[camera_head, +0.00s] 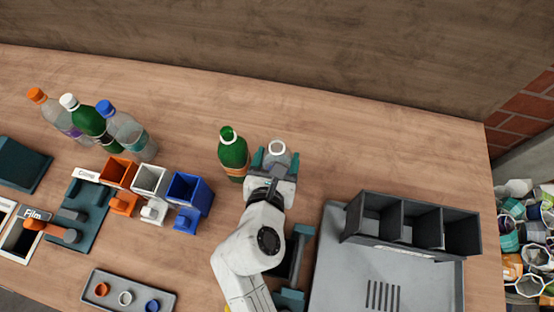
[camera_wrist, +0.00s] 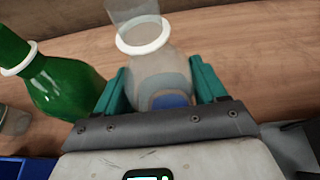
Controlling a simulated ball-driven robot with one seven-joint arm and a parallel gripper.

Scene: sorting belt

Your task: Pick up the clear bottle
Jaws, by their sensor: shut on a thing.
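The clear bottle (camera_head: 277,149) stands in the middle of the table, with a white ring at its neck and no coloured cap that I can see. In the wrist view the bottle (camera_wrist: 160,65) rises between the teal fingers. My gripper (camera_head: 275,162) is shut on the bottle's body, one finger on each side; in the wrist view the gripper (camera_wrist: 160,88) hides its lower part. I cannot tell whether the bottle's base touches the table.
A green bottle (camera_head: 233,153) stands close on the left, also in the wrist view (camera_wrist: 62,85). Capped bottles (camera_head: 127,131) stand further left, above orange, white and blue bins (camera_head: 187,194). A grey tray (camera_head: 335,270) with a dark divided box (camera_head: 410,222) lies right. The table behind is clear.

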